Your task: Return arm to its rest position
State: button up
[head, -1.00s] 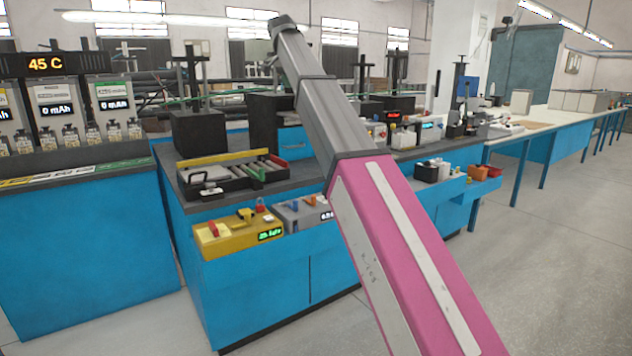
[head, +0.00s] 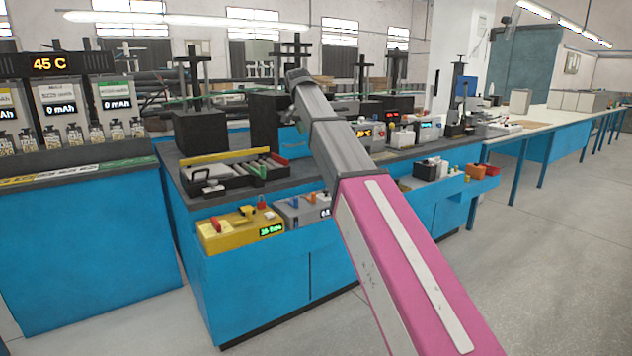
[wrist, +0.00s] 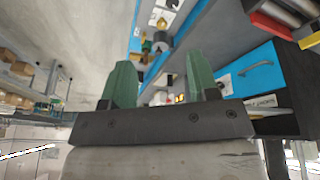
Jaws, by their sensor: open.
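My gripper shows in the wrist view (wrist: 160,85) with its two green fingers apart and nothing between them. In the head view my pink and grey arm reaches up and away over the blue workbench (head: 265,300). The gripper's fingers cannot be made out there. The wrist view is turned on its side and shows a blue drawer front (wrist: 255,75) to the right of the fingers.
A black tray with batteries (head: 235,178), a yellow meter box (head: 240,232) and a grey box (head: 300,208) sit on the workbench. Charging stations (head: 60,115) stand at left. Open floor (head: 540,240) lies to the right.

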jog(key=s+d+f+n, duration=0.1)
jog(key=s+d+f, duration=0.25)
jog(key=f, duration=0.65)
jog(key=s+d+f+n+g, duration=0.1)
jog(key=s+d+f, duration=0.25)
jog(key=f, duration=0.75)
jog(key=s+d+f+n, duration=0.15)
jog(key=d+f, duration=0.35)
jog(key=f, duration=0.5)
jog(key=s+d+f+n+g+y, duration=0.1)
jog(key=s+d+f, duration=0.3)
jog(key=s+f, duration=0.7)
jog(key=s+d+f+n+g+y, duration=0.1)
jog(key=s+d+f, duration=0.4)
jog(key=s+f, duration=0.6)
jog(key=shift+s+d+f, duration=0.15)
jog(key=shift+s+f, duration=0.05)
jog(key=shift+f, duration=0.05)
jog(key=shift+w, duration=0.1)
